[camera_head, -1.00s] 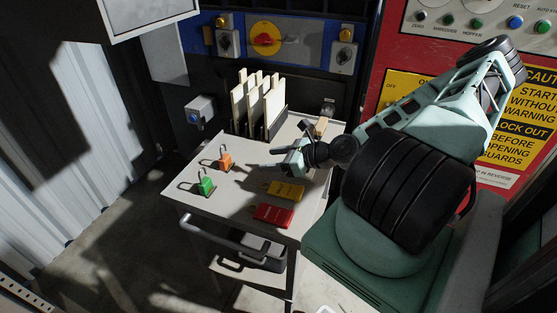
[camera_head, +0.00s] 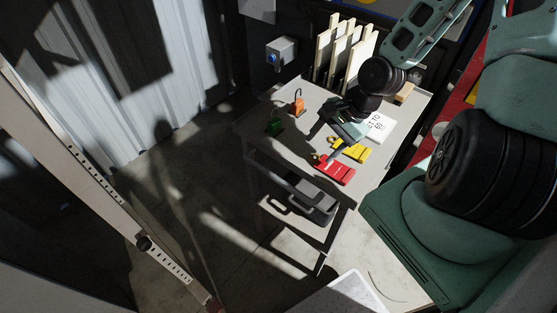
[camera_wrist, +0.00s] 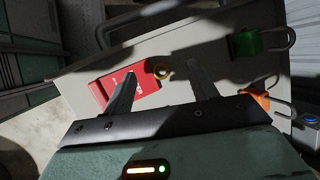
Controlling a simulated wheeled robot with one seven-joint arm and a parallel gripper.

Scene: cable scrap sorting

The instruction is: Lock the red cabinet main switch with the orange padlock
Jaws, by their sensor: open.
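The orange padlock (camera_head: 298,106) stands upright on the grey cart top, its shackle pointing up. It shows at the right in the wrist view (camera_wrist: 260,98), partly cut off by my gripper's body. The green padlock (camera_head: 274,126) stands close to it. My gripper (camera_wrist: 163,70) is open and empty, pointing down over the cart. A red tag (camera_wrist: 145,86) with a brass ring lies below its fingers. In the head view my gripper (camera_head: 330,153) is over the tags, to the right of and nearer than the orange padlock. The main switch is not in view now.
A yellow tag (camera_head: 358,151) lies beside the red one. A white printed card (camera_head: 380,126) lies behind them. Pale upright boards (camera_head: 345,50) stand at the cart's back. A grey box with a blue button (camera_head: 281,52) is beyond the cart's back left corner.

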